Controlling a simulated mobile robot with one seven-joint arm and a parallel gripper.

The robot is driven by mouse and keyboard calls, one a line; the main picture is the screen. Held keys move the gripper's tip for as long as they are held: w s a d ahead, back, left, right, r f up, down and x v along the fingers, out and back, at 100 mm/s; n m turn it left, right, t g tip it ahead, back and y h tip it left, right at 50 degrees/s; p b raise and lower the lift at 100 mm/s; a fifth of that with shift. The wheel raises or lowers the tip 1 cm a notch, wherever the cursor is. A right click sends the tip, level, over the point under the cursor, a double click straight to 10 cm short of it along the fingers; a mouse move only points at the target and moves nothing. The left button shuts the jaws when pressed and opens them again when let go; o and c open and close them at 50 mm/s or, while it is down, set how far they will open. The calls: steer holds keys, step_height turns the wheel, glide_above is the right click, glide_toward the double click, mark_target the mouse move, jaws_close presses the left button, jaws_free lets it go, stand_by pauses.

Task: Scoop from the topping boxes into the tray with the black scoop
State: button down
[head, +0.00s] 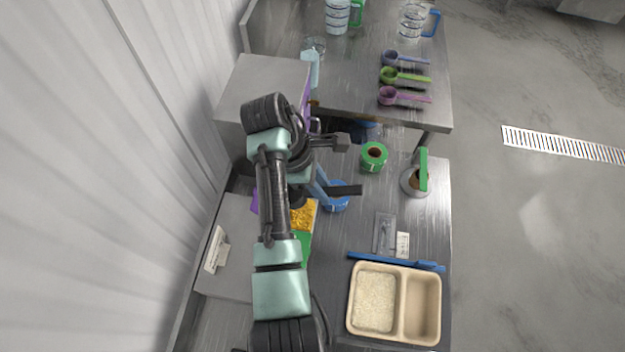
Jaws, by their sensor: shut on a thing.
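The beige tray (399,312) stands at the lower right, with white rice in its left compartment and its right compartment empty. My gripper (342,165) is above the left part of the counter, up and left of the tray. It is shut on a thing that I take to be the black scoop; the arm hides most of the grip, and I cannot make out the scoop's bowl. A topping box with yellow contents (303,214) shows beside my arm, partly covered. A green piece (303,247), perhaps another box, is below it. A purple piece (254,202) is to the left.
A blue bar (396,262) lies behind the tray. A green roll (374,156), a blue roll (338,203) and a green-handled round item (421,168) stand on the counter. Blue, green and pink measuring scoops (404,97) lie on the back table. Small packets (385,232) lie mid-counter.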

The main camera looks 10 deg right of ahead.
steer(key=shift+s+d+f+b, duration=0.25)
steer(key=shift+d+f+b, duration=0.2)
steer(key=shift+d, duration=0.25)
steer(key=shift+d+f+b, duration=0.1)
steer(key=shift+f+b, duration=0.3)
step_height(320, 180, down, 8)
steer(key=a+b, duration=0.2)
steer(key=b, duration=0.7)
steer(key=shift+w+f, duration=0.2)
steer(key=shift+w, duration=0.1)
steer(key=shift+s+d+p, duration=0.2)
steer(key=shift+d+p, duration=0.25)
steer(key=shift+d, duration=0.15)
